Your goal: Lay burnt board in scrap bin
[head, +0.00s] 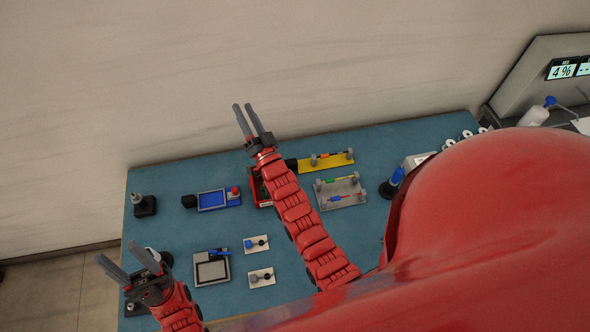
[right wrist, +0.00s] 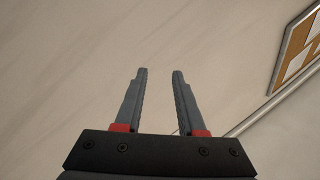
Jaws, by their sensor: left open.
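My left gripper (head: 115,250) is open and empty over the left edge of the table. My right gripper (head: 243,105) is raised at the back of the table, in front of the wall. Its fingers stand apart with nothing between them in the right wrist view (right wrist: 160,72). A red container (head: 254,190), perhaps the scrap bin, is mostly hidden behind my right arm. Two small pale boards with dark parts, an upper one (head: 262,239) and a lower one (head: 253,281), lie left of that arm. I cannot tell which board is burnt.
The teal table (head: 165,235) also holds a grey fixture (head: 201,273), a blue device (head: 212,199), a black stand (head: 145,208), a yellow rack (head: 335,161) and a grey rack (head: 341,201). Bare table lies around the small boards.

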